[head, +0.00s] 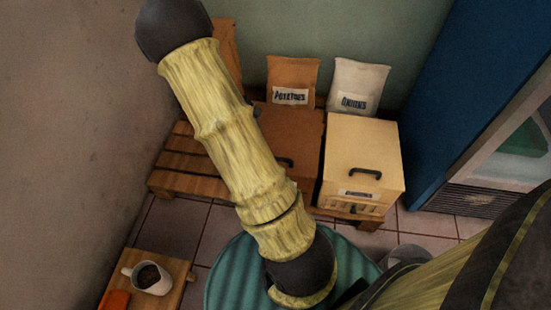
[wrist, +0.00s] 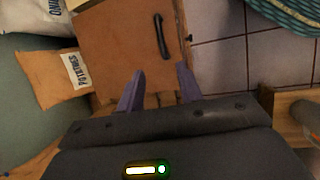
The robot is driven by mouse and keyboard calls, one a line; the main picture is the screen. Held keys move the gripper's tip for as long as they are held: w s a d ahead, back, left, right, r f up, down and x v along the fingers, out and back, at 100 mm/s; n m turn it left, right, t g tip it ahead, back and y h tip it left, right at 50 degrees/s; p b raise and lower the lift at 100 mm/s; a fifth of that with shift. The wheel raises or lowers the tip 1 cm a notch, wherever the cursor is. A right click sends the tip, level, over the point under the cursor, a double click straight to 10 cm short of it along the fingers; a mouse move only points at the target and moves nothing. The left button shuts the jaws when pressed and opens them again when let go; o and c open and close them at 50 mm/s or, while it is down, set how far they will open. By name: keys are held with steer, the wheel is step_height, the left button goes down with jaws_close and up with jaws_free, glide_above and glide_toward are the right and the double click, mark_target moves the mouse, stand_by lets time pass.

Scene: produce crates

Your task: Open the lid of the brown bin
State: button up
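The brown bin (head: 310,135) stands on a wooden pallet, and my arm hides its left part in the head view. Its lid looks shut, with a dark bar handle (head: 284,162) on top. In the wrist view the brown lid (wrist: 115,40) fills the upper middle, and its handle (wrist: 161,36) lies just beyond my fingertips. My gripper (wrist: 160,69) is open and empty, its two purple fingers apart and pointing toward the lid near the handle. I see no contact with the handle.
A tan bin (head: 365,145) stands right of the brown one. A potato sack (head: 292,75) and an onion sack (head: 357,78) stand behind. A round teal top (head: 235,275) is in front. A low wooden table (head: 170,295) holds a white mug (head: 154,281). A blue cabinet (head: 445,80) is at right.

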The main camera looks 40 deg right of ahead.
steer(key=b+x, duration=0.6)
steer(key=x, duration=1.1)
steer(key=shift+s+f, duration=0.1)
steer(key=shift+f, duration=0.1)
jaws_close()
